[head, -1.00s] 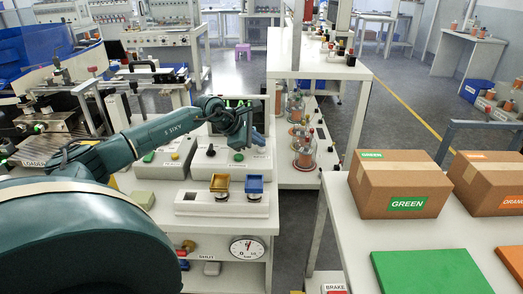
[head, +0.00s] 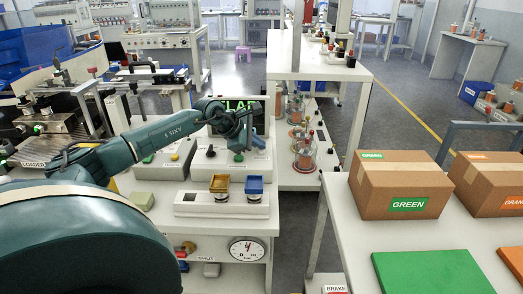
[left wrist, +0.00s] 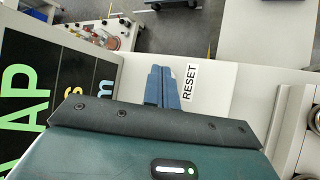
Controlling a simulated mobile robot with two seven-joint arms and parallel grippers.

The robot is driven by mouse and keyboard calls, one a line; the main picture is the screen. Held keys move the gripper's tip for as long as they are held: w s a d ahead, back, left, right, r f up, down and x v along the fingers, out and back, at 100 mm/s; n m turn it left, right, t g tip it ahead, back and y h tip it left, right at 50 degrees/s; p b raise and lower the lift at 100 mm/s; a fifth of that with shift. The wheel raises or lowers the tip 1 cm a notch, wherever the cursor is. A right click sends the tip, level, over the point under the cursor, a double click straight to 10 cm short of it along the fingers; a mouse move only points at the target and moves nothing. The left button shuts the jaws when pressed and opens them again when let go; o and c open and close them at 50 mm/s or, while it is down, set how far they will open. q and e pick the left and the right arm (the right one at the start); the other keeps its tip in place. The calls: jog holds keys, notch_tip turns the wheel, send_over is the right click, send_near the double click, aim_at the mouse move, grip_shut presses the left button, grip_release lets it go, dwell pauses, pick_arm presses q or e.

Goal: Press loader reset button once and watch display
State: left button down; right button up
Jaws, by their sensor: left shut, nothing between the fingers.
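My left gripper (left wrist: 162,88) is shut and empty in the left wrist view, its blue fingers together beside a white RESET label (left wrist: 190,82). No reset button shows there; the fingers may cover it. In the head view the left gripper (head: 258,140) is partly hidden by its wrist, above the back right of the grey control box. The dark display (head: 241,103) behind the wrist shows large green letters, partly covered. In the left wrist view the display (left wrist: 40,95) shows green, yellow and blue letters, cut off by the frame. My right gripper is not in view.
Glass jars (head: 304,150) stand right of the bench. A GREEN carton (head: 398,184) sits on the right table.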

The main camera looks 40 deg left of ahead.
aim_at(258, 154)
pick_arm(q)
jog(key=shift+f, duration=0.25)
jog(key=shift+r, duration=0.1)
jog(key=shift+r+p, duration=0.5)
jog(key=shift+r, duration=0.4)
notch_tip(258, 154, up, 5)
jog(key=p, duration=0.3)
dwell(1.0)
